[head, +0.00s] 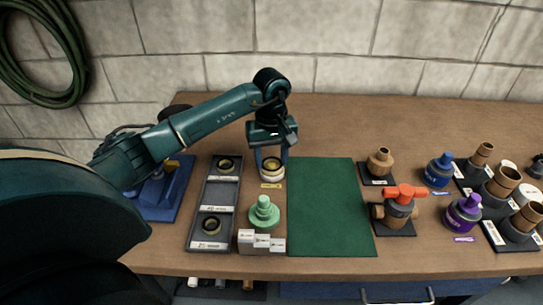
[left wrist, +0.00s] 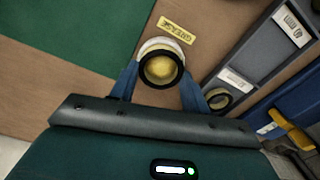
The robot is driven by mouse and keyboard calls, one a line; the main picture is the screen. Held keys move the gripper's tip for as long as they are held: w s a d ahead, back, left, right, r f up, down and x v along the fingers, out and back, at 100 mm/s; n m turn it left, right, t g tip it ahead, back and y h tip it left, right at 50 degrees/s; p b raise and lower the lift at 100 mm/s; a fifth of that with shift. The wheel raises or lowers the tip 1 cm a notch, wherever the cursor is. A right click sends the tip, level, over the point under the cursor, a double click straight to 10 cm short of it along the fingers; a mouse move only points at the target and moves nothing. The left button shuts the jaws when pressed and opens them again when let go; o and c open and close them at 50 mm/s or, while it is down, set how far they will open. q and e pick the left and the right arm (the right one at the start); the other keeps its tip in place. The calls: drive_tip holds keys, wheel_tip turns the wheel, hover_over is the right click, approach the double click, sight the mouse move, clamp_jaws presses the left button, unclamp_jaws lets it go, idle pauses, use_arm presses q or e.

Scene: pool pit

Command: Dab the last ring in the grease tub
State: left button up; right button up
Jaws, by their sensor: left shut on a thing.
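My left gripper (head: 271,163) points down over the grease tub (head: 272,177), a small pale tub of yellow grease. In the left wrist view its blue fingers (left wrist: 160,87) are shut on a black ring (left wrist: 146,81). The ring sits over the mouth of the tub (left wrist: 160,42), with yellow showing through it. I cannot tell whether the ring touches the grease. A yellow GREASE label (left wrist: 177,30) lies beside the tub. Two other dark rings lie in the grey tray: one in the far compartment (head: 219,164), one in the near compartment (head: 204,226). My right gripper is not in view.
The grey tray (head: 188,244) stands left of the tub, its middle compartment empty. A bare green mat (head: 325,205) lies right. Valves and pipe fittings (head: 397,209) crowd the bench's right side.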

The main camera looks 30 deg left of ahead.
use_arm(q)
drive_tip(key=shift+r+p, duration=1.95)
drive_tip(key=shift+r, duration=1.5)
